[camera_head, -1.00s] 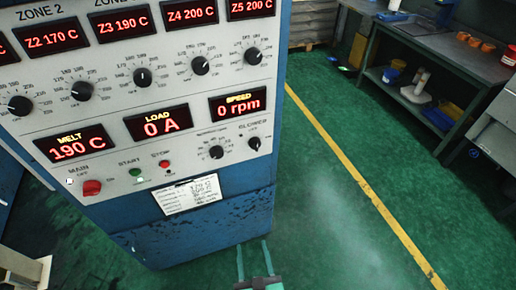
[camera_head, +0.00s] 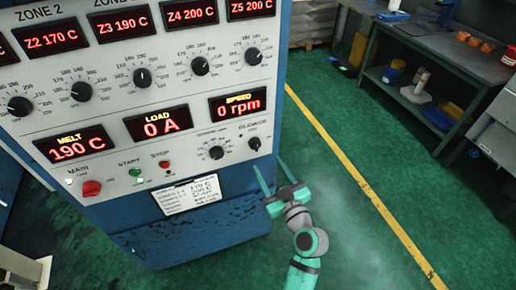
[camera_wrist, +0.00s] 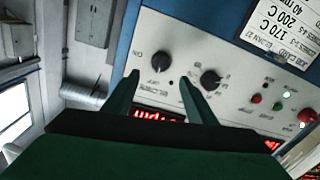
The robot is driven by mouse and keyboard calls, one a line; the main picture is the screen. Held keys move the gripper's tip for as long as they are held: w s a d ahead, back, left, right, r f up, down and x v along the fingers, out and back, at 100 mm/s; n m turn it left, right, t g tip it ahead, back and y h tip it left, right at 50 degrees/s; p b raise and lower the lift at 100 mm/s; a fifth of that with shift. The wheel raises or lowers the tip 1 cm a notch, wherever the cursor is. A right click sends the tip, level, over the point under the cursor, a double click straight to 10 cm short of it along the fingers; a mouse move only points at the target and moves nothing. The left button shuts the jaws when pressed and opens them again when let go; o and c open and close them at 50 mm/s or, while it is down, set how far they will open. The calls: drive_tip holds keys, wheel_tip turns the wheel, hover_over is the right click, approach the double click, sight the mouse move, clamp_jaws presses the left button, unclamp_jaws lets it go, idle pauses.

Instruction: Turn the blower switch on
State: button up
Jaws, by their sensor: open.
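The blower switch (camera_head: 254,144) is a small black rotary knob at the lower right edge of the control panel, under the word BLOWER. In the wrist view it (camera_wrist: 161,61) appears just beyond the fingertips, between them. Its pointer is too small to read surely. My gripper (camera_head: 267,162) is open and empty, just below and slightly right of the switch in the head view, apart from the knob. In the wrist view both fingers (camera_wrist: 160,78) point at the panel. Nothing hides the knob.
Another black knob (camera_head: 216,153) sits left of the switch, close to one finger in the wrist view. A red main switch (camera_head: 91,188), a green start button (camera_head: 135,172) and a red stop button (camera_head: 164,165) are farther left. The green floor (camera_head: 340,215) to the right is clear.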

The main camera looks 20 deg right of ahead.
sight(257, 148)
drive_tip(key=w, duration=0.9)
drive_tip(key=shift+a, duration=0.2)
drive_tip(key=shift+w+a, duration=0.25)
drive_tip(key=shift+a, duration=0.05)
drive_tip(key=shift+s+d, duration=0.1)
drive_tip(key=c, duration=1)
